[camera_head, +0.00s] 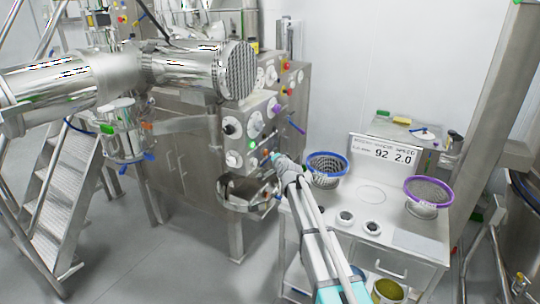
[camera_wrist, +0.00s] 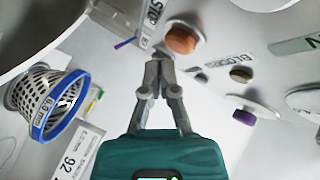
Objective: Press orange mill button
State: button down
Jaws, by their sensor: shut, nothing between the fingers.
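The orange button (camera_wrist: 181,40) is a round knob on the pale panel in the wrist view, just above and right of my fingertips. My gripper (camera_wrist: 158,68) is shut and empty, its tips close together and pointing toward the panel near the button. A small gap shows between tips and button in the picture; I cannot tell the depth. In the head view my gripper (camera_head: 276,158) is at the lower right side of the steel mill cabinet (camera_head: 190,165), beside its control face. I cannot make out the orange button clearly there.
An olive knob (camera_wrist: 240,75) and a purple knob (camera_wrist: 243,117) sit right of my gripper. A blue-rimmed sieve basket (camera_head: 328,168) and a purple-rimmed one (camera_head: 428,194) stand on the steel table (camera_head: 420,241). A sign (camera_head: 384,151) stands behind. Large steel ducting hangs upper left.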

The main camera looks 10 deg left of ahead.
jog(key=shift+w+a, duration=0.1)
dwell(0.6)
jog(key=shift+w+a, duration=0.2)
jog(key=shift+a, duration=0.05)
jog(key=shift+w+a, duration=0.15)
jog(key=shift+a, duration=0.35)
dwell(1.2)
jog(key=shift+d, duration=0.15)
jog(key=shift+s+d, duration=0.3)
jog(key=shift+d, duration=0.4)
jog(key=shift+d, duration=0.15)
dwell(0.4)
jog(key=d, duration=0.1)
jog(key=s+d, duration=0.1)
jog(key=d, duration=0.2)
jog(key=shift+s+d, duration=0.25)
jog(key=shift+s, duration=0.1)
dwell(0.6)
